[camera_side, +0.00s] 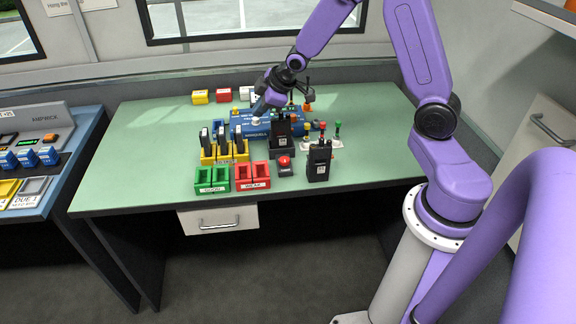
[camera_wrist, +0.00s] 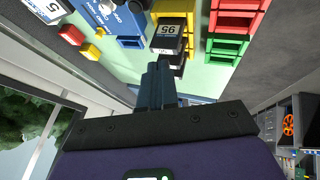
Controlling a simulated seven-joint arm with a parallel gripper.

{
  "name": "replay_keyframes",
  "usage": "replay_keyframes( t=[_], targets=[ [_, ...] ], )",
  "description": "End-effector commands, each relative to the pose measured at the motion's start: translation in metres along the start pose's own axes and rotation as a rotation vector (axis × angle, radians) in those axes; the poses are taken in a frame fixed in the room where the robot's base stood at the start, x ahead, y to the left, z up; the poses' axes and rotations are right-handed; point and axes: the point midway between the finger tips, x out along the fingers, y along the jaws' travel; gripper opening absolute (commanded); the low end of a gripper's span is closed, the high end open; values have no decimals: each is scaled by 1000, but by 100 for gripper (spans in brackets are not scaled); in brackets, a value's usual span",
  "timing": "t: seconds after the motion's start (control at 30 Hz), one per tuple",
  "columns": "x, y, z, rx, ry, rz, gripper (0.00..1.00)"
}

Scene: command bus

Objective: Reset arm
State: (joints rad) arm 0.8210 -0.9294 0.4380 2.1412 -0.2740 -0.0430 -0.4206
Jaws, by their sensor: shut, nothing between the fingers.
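My gripper (camera_side: 261,107) is over the back middle of the green table, in front of the window wall. Its fingers point down and to the left, above or beside the blue device (camera_side: 240,124). In the wrist view my gripper's grey-blue fingers (camera_wrist: 156,72) are together with nothing between them. They appear close to a black block labelled 95 (camera_wrist: 167,40), but I cannot tell whether they touch it. My purple arm reaches in from the right and is bent at the elbow.
Yellow holders (camera_side: 225,156) carry several black upright blocks. Green bins (camera_side: 212,180) and red bins (camera_side: 253,176) stand in front. A red button (camera_side: 285,164) and a black radio (camera_side: 319,160) are to their right. The table's left part (camera_side: 135,150) is clear.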

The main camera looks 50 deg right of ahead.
Motion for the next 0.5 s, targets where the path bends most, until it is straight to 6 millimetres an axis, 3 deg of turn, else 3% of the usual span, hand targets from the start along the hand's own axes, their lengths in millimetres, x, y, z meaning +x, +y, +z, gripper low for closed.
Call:
replay_keyframes(
  t=[0.1, 0.23, 0.37, 0.5],
  targets=[
    [-34, -52, -19, -26, -29, -81, 0],
    [-74, -106, -24, -53, -75, -166, 0],
    [-115, -156, -16, -89, -130, -246, 0],
    [-162, -202, 6, -137, -199, -325, 0]
  ],
)
